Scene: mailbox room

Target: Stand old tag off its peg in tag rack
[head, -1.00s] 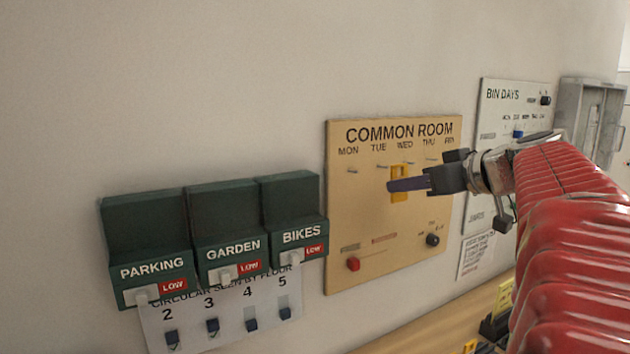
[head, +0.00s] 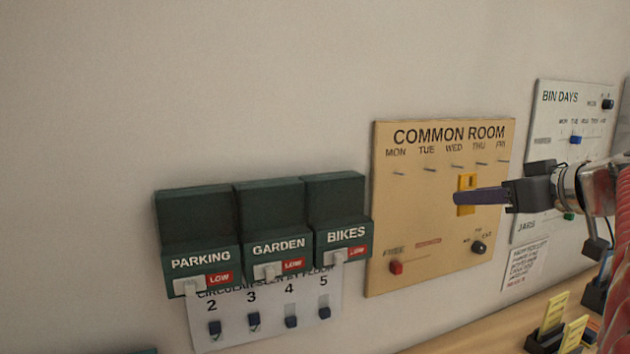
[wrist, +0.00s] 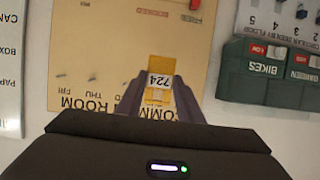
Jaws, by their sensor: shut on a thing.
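The yellow tag (head: 467,181) is in my gripper (head: 462,198), which is shut on it in front of the tan COMMON ROOM board (head: 415,225). In the wrist view the tag (wrist: 160,69) shows a white label reading 724 and sits between the fingertips (wrist: 157,88). The WED peg (head: 457,166) shows bare above and left of the tag, which looks clear of it. The gap from tag to board is hard to judge. Other yellow tags (head: 553,312) stand upright in dark holders (head: 540,342) on the shelf at lower right, possibly the tag rack.
Green PARKING, GARDEN and BIKES boxes (head: 335,215) stick out from the wall left of the board. A BIN DAYS board (head: 555,150) hangs to the right. The wooden shelf (head: 480,325) runs below; its stretch left of the holders looks clear.

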